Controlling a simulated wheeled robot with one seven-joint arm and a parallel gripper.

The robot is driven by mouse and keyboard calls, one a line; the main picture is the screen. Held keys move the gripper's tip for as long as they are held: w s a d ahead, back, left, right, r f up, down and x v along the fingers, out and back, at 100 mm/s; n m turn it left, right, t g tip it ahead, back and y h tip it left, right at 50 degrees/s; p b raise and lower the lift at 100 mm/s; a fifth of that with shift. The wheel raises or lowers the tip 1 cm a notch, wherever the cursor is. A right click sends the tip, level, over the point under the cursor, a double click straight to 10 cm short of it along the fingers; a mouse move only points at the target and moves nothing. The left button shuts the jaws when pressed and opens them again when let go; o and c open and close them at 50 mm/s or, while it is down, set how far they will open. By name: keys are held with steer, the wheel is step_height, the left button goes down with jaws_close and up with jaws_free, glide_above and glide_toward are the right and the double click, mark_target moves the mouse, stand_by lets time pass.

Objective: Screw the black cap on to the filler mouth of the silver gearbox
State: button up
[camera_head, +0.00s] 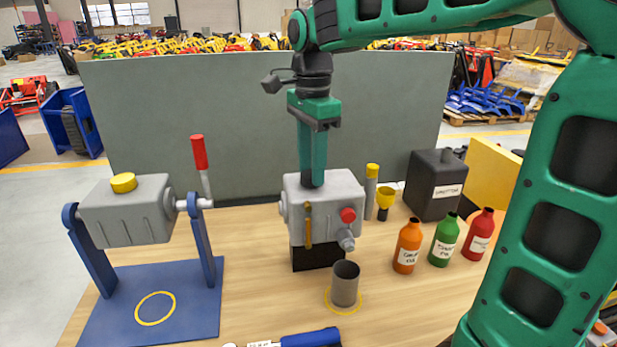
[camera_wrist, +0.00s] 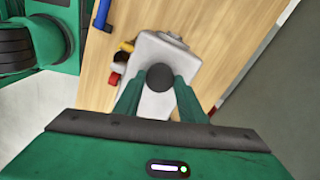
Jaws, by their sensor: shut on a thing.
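The silver gearbox (camera_head: 345,200) stands on a black block in the middle of the table, with a red plug and a spout on its front. My gripper (camera_head: 312,183) points straight down at its top, its fingertips at or just above the surface. In the wrist view my gripper (camera_wrist: 160,82) is shut on the round black cap (camera_wrist: 160,75), which lies over the gearbox (camera_wrist: 153,50). The filler mouth is hidden under the cap and fingers. I cannot tell whether the cap is seated on it.
Left, another grey gearbox (camera_head: 125,215) with a yellow cap hangs in a blue stand (camera_head: 190,300). A metal cup (camera_head: 345,285) stands in front. Bottles (camera_head: 408,247), a black canister (camera_head: 436,185) and a yellow funnel (camera_head: 385,197) stand right. A grey panel (camera_head: 220,120) rises behind.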

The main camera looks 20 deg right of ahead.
steer(key=m, duration=0.3)
stand_by(0.4)
steer(key=m, duration=1)
steer(key=o, duration=0.9)
steer(key=n, duration=0.6)
steer(key=shift+n, duration=0.4)
steer(key=n, duration=0.3)
